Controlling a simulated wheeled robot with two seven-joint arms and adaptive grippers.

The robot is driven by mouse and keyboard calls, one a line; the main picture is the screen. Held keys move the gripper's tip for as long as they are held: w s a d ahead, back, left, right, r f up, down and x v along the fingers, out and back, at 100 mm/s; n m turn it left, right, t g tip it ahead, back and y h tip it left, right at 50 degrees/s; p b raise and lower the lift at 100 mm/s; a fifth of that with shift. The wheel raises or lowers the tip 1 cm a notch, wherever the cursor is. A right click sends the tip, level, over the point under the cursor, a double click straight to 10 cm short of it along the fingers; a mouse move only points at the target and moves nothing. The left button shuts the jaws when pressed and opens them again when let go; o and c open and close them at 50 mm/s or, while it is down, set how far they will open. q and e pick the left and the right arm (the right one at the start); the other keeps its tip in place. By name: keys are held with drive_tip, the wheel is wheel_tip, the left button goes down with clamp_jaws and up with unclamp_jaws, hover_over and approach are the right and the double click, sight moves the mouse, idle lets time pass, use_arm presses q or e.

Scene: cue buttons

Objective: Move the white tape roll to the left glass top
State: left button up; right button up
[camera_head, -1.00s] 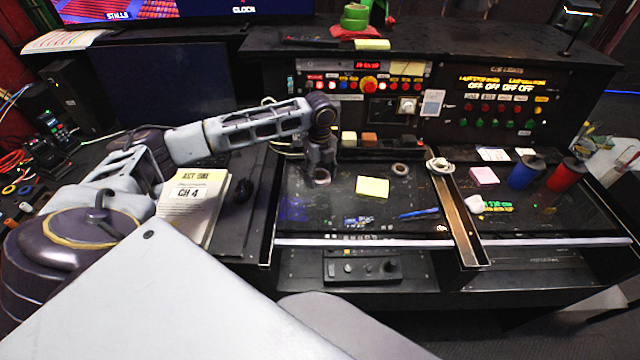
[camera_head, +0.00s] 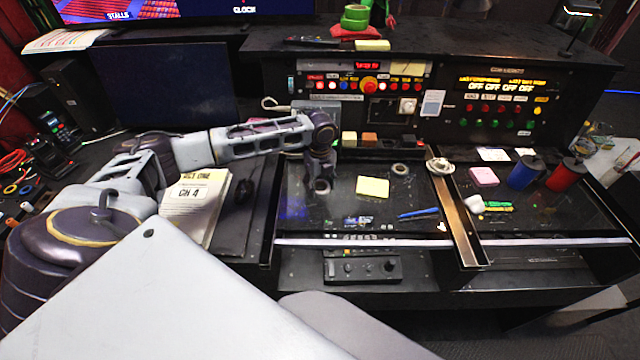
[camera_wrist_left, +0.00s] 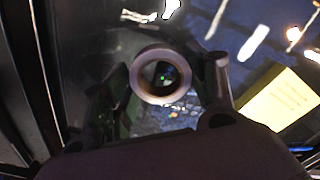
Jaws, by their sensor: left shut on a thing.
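My left gripper (camera_head: 321,180) hangs over the left part of the left glass top (camera_head: 340,205). It also shows in the left wrist view (camera_wrist_left: 165,85), with its fingers on both sides of a pale ring, the white tape roll (camera_wrist_left: 137,76). The gripper is shut on this roll. In the head view the roll (camera_head: 322,187) shows small and dark at the fingertips. Whether it touches the glass, I cannot tell. My right gripper is not in view.
A yellow note (camera_head: 372,187), a blue pen (camera_head: 418,213) and another grey ring (camera_head: 400,169) lie on the left glass top. A metal divider (camera_head: 462,220) bears a whitish coiled thing (camera_head: 440,166). Red and blue cylinders stand farther right. A button panel rises behind.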

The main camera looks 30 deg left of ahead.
use_arm(q)
drive_tip(key=o, duration=1)
wheel_tip(320, 180, up, 12)
drive_tip(key=shift+b, duration=0.45)
drive_tip(key=shift+r, duration=0.1)
